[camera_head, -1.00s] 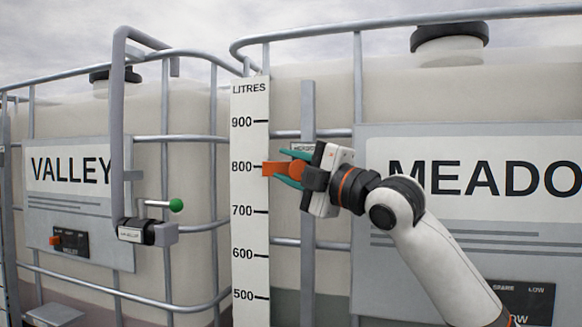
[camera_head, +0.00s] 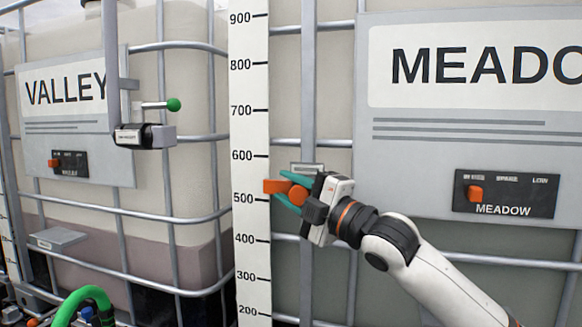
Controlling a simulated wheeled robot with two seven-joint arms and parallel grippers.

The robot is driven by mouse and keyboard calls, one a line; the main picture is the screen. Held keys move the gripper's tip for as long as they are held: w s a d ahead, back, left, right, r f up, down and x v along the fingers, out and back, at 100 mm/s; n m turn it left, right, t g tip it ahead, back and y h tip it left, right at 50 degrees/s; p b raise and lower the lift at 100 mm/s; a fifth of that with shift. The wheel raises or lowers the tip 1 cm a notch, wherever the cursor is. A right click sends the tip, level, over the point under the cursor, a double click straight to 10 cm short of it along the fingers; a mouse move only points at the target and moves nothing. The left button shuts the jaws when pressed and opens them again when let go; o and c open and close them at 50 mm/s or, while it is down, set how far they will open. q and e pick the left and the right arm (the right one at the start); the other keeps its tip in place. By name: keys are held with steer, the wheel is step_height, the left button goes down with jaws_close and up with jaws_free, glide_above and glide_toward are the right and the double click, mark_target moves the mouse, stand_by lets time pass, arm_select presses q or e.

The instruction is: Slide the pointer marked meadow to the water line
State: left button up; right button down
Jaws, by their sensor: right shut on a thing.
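The orange pointer (camera_head: 276,187) is on the white litre scale (camera_head: 250,120), between the 500 and 600 marks and nearer 500. Its round orange knob (camera_head: 298,196) is between the teal fingers of my right gripper (camera_head: 293,188), which is shut on it. A small label plate (camera_head: 306,168) sits just above the knob, its text too small to read. The MEADOW tank (camera_head: 335,100) is pale above and darker grey-green below (camera_head: 283,225). That edge is close to the pointer's height, and my gripper hides part of it. My left gripper is not in view.
The VALLEY tank (camera_head: 190,80) stands at left, with a green-knobbed lever (camera_head: 174,105) in front. A MEADOW switch panel (camera_head: 505,194) is at right, above my forearm. Metal cage bars (camera_head: 440,257) cross both tanks. A green hose (camera_head: 85,297) is at lower left.

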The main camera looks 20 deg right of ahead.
step_height(320, 180, down, 4)
steer(key=shift+b, duration=0.55)
steer(key=c, duration=1)
jaws_free()
steer(key=shift+s, duration=0.1)
steer(key=b+v, duration=0.4)
steer(key=v, duration=0.8)
